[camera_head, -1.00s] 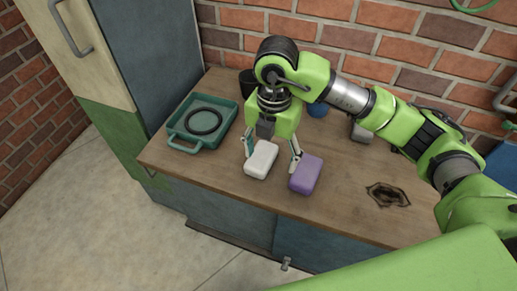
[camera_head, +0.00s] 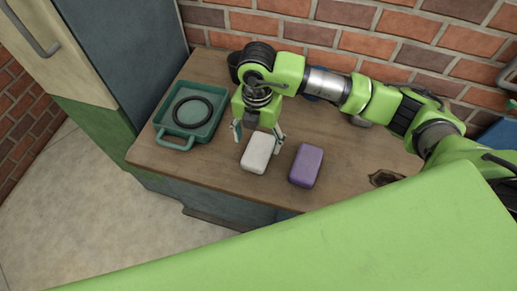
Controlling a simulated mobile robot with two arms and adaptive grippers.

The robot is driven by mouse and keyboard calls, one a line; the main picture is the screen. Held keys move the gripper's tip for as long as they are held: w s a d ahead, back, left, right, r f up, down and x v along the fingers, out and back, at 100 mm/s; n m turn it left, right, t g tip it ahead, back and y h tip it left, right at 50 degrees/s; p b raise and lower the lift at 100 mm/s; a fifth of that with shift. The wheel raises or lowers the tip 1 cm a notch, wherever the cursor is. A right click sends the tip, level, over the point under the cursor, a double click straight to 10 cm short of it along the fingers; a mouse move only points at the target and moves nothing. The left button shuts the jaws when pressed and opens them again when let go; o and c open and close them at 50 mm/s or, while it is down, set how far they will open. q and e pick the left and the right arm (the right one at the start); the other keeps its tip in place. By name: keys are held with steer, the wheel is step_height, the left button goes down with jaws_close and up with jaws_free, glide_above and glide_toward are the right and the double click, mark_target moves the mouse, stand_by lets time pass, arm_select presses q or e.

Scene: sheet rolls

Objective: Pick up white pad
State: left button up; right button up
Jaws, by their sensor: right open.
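The white pad (camera_head: 258,153) lies flat on the wooden tabletop, near its front edge. My right gripper (camera_head: 258,136) is over the back end of the white pad, pointing down. Its fingers are spread open, one to the left of the pad and one to the right. I cannot tell whether either finger touches the pad. A purple pad (camera_head: 306,166) lies to the right of the white one, with a gap between them. My left gripper is not in view.
A teal tray (camera_head: 213,128) with a black ring (camera_head: 193,112) stands at the left of the table (camera_head: 340,140). A brick wall (camera_head: 330,38) stands behind. A tall cabinet (camera_head: 125,50) borders the left.

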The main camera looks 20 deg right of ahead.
mark_target(259, 148)
steer(key=shift+f, duration=0.3)
step_height(259, 148, down, 4)
steer(key=shift+d+f+p, duration=0.1)
steer(key=shift+d+p, duration=0.05)
steer(key=shift+p, duration=0.8)
steer(key=shift+f, duration=0.4)
steer(key=shift+c, duration=0.4)
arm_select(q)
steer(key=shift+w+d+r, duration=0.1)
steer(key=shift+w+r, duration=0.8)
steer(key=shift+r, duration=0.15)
arm_select(e)
steer(key=c, duration=1.1)
